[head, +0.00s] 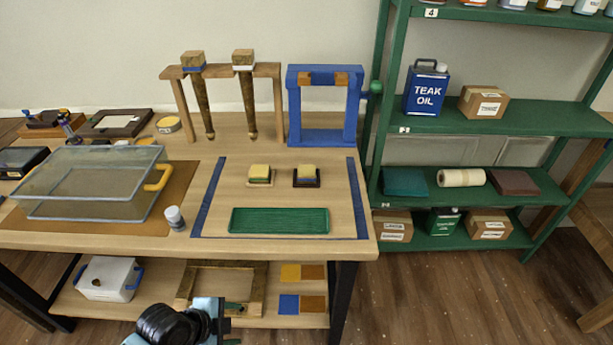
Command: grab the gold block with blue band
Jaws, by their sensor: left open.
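The gold block with blue band (194,60) is the square top of a tapered, dark gilt leg. The leg hangs upright through a wooden rack at the back of the bench, and the block sits above the rack's top bar. Beside it to the right hangs a similar leg whose gold block (243,57) has a white band. My left gripper (222,322) is at the bottom of the head view, low in front of the bench and far from both blocks. It is open; its fingertips are partly cut off by the frame edge. My right gripper is not in view.
The wooden rack (222,71) stands beside a blue frame (297,110). A clear lidded box (90,180) fills the bench's left. Two small yellow-topped pieces (260,170) (306,170) and a green tray (279,220) lie in front. A green shelf (470,120) stands right.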

